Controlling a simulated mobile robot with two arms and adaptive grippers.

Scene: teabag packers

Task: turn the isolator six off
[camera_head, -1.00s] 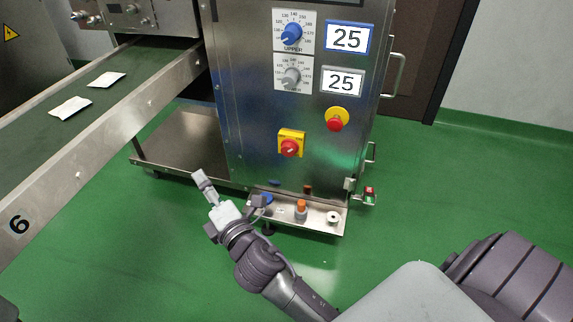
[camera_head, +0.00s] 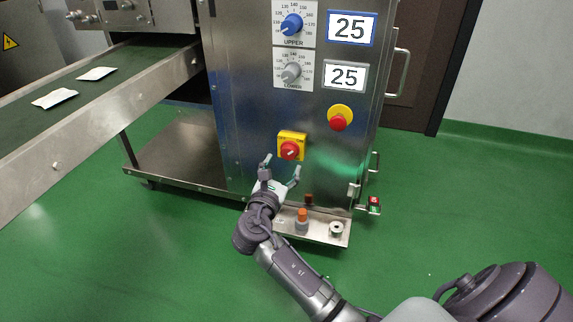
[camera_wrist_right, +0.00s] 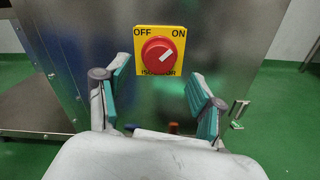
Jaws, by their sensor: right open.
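The isolator (camera_head: 291,146) is a red rotary knob on a yellow plate on the steel machine's front. In the right wrist view the isolator knob (camera_wrist_right: 158,55) sits between OFF at left and ON at right, and its white mark points up and right, toward ON. My right gripper (camera_head: 282,166) is open and empty just below the isolator. In the right wrist view its fingers (camera_wrist_right: 158,88) stand apart on either side below the plate, not touching the knob. No digit six is readable on the plate. My left gripper is not in view.
A red emergency button (camera_head: 340,118) on yellow is right of the isolator. Two dials and two displays reading 25 are above. A low steel shelf (camera_head: 318,238) with small items juts out below. A conveyor (camera_head: 60,110) with white packets runs at left.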

